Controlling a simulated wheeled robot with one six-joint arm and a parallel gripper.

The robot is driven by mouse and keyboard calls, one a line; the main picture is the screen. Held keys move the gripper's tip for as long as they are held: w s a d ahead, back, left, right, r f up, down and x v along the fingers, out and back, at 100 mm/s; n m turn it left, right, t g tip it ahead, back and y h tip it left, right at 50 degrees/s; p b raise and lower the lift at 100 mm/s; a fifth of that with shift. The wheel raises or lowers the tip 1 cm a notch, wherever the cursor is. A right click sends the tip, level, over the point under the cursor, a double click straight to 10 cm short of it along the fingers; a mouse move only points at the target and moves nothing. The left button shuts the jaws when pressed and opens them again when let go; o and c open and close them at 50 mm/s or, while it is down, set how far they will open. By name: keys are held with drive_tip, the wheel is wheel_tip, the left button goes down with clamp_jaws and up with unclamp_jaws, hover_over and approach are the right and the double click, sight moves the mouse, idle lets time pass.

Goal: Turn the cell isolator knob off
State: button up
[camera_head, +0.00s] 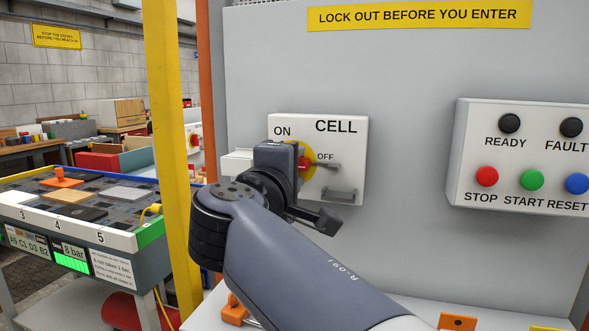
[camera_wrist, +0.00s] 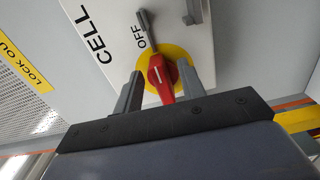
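The cell isolator knob (camera_head: 304,163) is red on a yellow disc, on a white box (camera_head: 350,135) marked CELL, with ON at upper left and OFF at right. My arm hides part of the knob in the head view. In the wrist view the knob (camera_wrist: 159,72) shows between my gripper's two grey fingers, its grip with a white line extending toward the gripper body, away from the OFF label (camera_wrist: 138,36). My gripper (camera_wrist: 160,82) is open, one finger on each side of the knob, with gaps visible. I cannot tell whether either finger touches it.
A grey hasp (camera_head: 340,194) sits low on the box, and a thin grey bar (camera_head: 325,165) lies by OFF. A button box (camera_head: 520,155) is to the right. A yellow post (camera_head: 170,120) stands left, beside a tray bench (camera_head: 70,225).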

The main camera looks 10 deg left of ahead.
drive_tip(key=shift+s, duration=0.1)
drive_tip(key=s, duration=1)
drive_tip(key=shift+s+a, duration=0.3)
drive_tip(key=shift+a, duration=0.1)
drive_tip(key=shift+w, duration=0.1)
drive_tip(key=w, duration=1)
drive_tip(key=shift+w+d, duration=0.3)
drive_tip(key=shift+d, duration=0.1)
